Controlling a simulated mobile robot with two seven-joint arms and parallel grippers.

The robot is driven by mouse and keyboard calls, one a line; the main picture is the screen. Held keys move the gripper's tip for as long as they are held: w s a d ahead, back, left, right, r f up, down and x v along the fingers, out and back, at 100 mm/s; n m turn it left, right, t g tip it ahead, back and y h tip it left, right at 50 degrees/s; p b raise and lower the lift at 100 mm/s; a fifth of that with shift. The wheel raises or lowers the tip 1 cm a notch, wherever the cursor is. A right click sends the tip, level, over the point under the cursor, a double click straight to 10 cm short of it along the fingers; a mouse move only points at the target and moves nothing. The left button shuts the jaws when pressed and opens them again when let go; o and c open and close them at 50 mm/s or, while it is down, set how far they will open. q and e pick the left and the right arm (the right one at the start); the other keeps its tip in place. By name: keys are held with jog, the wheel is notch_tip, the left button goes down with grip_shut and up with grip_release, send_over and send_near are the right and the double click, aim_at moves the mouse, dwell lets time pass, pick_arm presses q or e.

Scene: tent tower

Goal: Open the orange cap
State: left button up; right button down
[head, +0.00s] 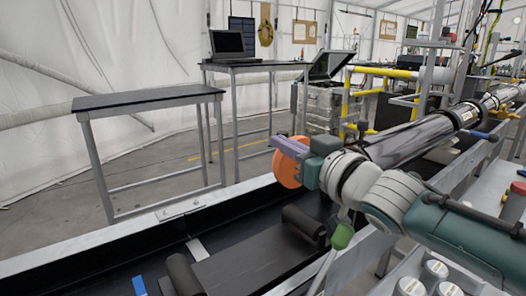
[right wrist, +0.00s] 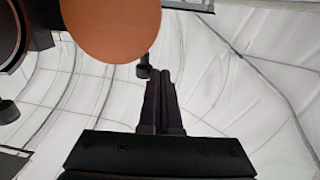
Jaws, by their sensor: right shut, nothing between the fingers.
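The orange cap (head: 287,170) is a round disc near the left end of a long shiny tube (head: 410,138) in the head view. My right gripper (head: 290,146) is in front of it, its purple fingers overlapping the upper part of the disc. In the right wrist view the cap (right wrist: 110,28) shows its flat face at the top, beside a dark round part (right wrist: 14,30) at the left. The right gripper's fingers (right wrist: 166,80) are together there, empty and just below right of the cap. The gripper and wrist hide how the cap joins the tube. My left gripper is not in view.
A dark trough (head: 250,250) with black rollers lies below the arm. Yellow rails (head: 385,72) stand behind the tube. A bare table (head: 148,100) and a laptop table (head: 255,66) stand at the back. White lidded items (head: 435,270) sit at the lower right.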

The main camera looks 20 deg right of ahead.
jog(key=shift+w+a, duration=0.25)
jog(key=shift+w, duration=0.4)
jog(key=s+d+p, duration=0.1)
jog(key=s+p, duration=0.1)
jog(key=s, duration=0.8)
jog(key=shift+d, duration=0.4)
